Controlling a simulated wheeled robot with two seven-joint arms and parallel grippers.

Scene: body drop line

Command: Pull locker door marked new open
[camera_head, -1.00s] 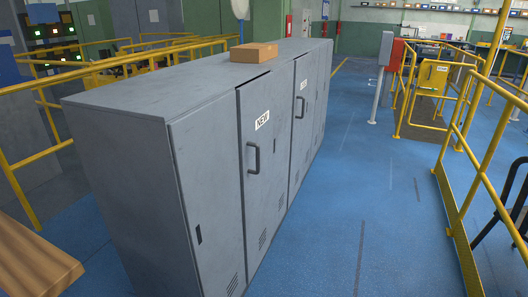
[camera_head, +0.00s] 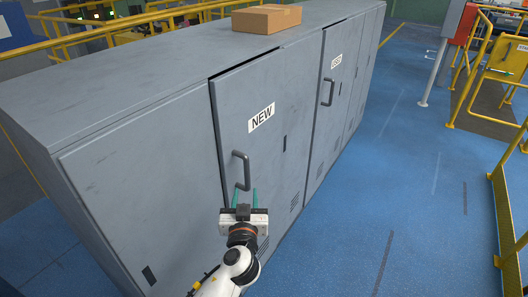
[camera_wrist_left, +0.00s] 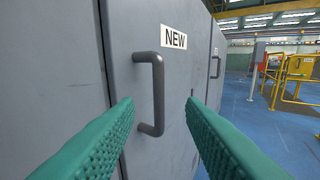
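The grey locker door marked NEW (camera_head: 275,135) stands in the front of a row of grey lockers and looks nearly flush, with a dark gap along its top edge. Its dark bar handle (camera_head: 241,170) is on the door's left side, below the label. My left gripper (camera_head: 245,197) is open, with teal fingers pointing at the door just below and in front of the handle. In the left wrist view the handle (camera_wrist_left: 157,95) shows upright between the two spread fingers, beyond their tips and apparently untouched. My right gripper is not in view.
A second door with a USED label (camera_head: 336,62) and its own handle is to the right. A cardboard box (camera_head: 266,18) lies on the locker top. Blue floor (camera_head: 400,160) is open to the right, bounded by yellow railings (camera_head: 503,215).

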